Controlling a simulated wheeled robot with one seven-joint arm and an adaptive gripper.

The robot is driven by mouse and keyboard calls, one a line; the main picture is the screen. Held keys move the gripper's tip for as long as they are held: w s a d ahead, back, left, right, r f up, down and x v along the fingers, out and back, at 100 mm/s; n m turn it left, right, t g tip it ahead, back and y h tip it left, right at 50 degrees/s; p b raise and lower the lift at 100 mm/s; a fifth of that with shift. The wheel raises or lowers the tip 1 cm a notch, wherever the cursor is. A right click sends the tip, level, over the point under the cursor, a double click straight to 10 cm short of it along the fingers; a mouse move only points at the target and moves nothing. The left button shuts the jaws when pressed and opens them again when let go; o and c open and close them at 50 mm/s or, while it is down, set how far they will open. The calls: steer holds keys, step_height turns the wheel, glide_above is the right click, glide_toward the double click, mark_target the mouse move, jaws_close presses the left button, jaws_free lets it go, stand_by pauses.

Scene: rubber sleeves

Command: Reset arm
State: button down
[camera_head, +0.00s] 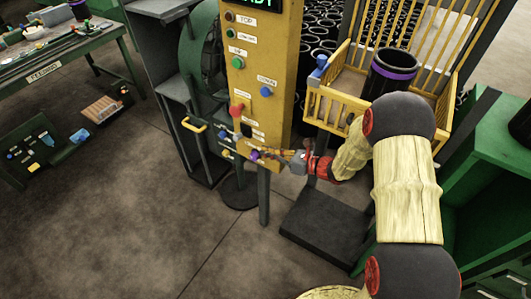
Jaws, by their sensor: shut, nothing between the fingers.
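My arm, in a pale yellow sleeve with dark joints, reaches in from the lower right of the head view. My gripper (276,154) points left at the lower part of a yellow control panel (263,60). It is shut and empty. Its fingertips are close to a purple knob (255,155) at the panel's lower edge; I cannot tell whether they touch. The panel also carries a red button (236,109), a blue button (266,91) and a green button (238,62). The fingers are small and dark here.
A yellow barred basket (337,110) holding a black sleeve with a purple band (392,72) stands right of the panel, close to my arm. Many black sleeves (318,32) lie behind. A green cabinet (480,130) is at the right. Open floor (120,220) lies at the left.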

stand_by(0.3)
steer(key=s+a+f+n+g, duration=0.2)
steer(key=s+f+n+g, duration=0.3)
steer(key=s, duration=0.5)
steer(key=s+d+r+n+g+h, duration=0.25)
steer(key=s+r+n+g, duration=0.2)
steer(key=s+n, duration=0.55)
steer(key=s+d+r+n+t+h, duration=0.2)
steer(key=s+d+r+n+h, duration=0.7)
steer(key=s+d+r+n, duration=0.3)
step_height(320, 180, up, 12)
steer(key=s+n+t+h, duration=0.1)
steer(key=t, duration=0.3)
steer(key=shift+s+r+t, duration=0.25)
steer(key=shift+s+t, duration=0.1)
